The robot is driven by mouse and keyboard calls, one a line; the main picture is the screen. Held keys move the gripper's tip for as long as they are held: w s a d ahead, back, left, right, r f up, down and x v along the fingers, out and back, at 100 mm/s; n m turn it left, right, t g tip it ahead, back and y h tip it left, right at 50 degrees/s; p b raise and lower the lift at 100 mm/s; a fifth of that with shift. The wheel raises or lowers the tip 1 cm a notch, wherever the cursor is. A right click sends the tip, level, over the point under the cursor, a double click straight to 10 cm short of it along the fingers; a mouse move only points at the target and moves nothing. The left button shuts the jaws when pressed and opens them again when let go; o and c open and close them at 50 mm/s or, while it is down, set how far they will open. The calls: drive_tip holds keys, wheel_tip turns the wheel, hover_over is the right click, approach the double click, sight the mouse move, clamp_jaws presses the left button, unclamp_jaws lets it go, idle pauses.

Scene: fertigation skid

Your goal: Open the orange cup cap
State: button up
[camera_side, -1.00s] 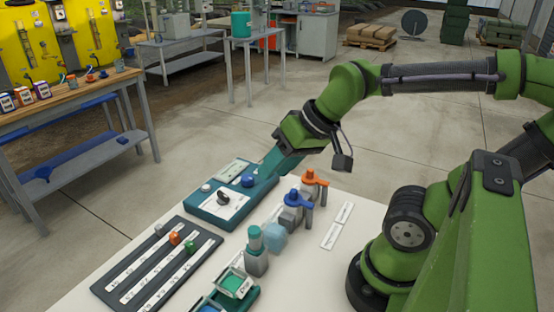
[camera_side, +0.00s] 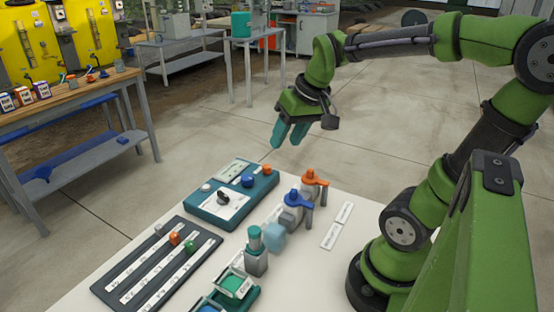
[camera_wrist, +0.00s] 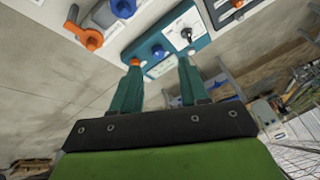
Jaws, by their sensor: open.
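An orange-topped fitting (camera_side: 312,178) with a side handle stands on the white table, behind a blue-topped one (camera_side: 297,198). The orange top also shows at upper left in the wrist view (camera_wrist: 88,38). A small orange round part (camera_side: 267,170) sits on the far corner of the teal box and shows by the left fingertip in the wrist view (camera_wrist: 135,63). I cannot tell for sure which orange part is the cup cap. My gripper (camera_side: 287,143) is open and empty, fingers pointing down, in the air above the teal box's far end.
The teal box (camera_side: 205,213) carries a blue knob (camera_side: 248,180) and a black switch. A dark rack (camera_side: 125,262) with labelled strips, a teal-capped fitting (camera_side: 256,250) and a teal lidded holder (camera_side: 236,285) stand nearer.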

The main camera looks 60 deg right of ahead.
sight(310, 169)
drive_tip(key=d+r+n+g, duration=0.2)
drive_tip(key=d+n+g, duration=0.3)
drive_tip(key=d, duration=0.7)
drive_tip(key=f, duration=1.6)
drive_tip(key=shift+s+d+f, duration=0.1)
drive_tip(key=shift+s+f, duration=0.25)
drive_tip(key=shift+f, duration=0.05)
clamp_jaws()
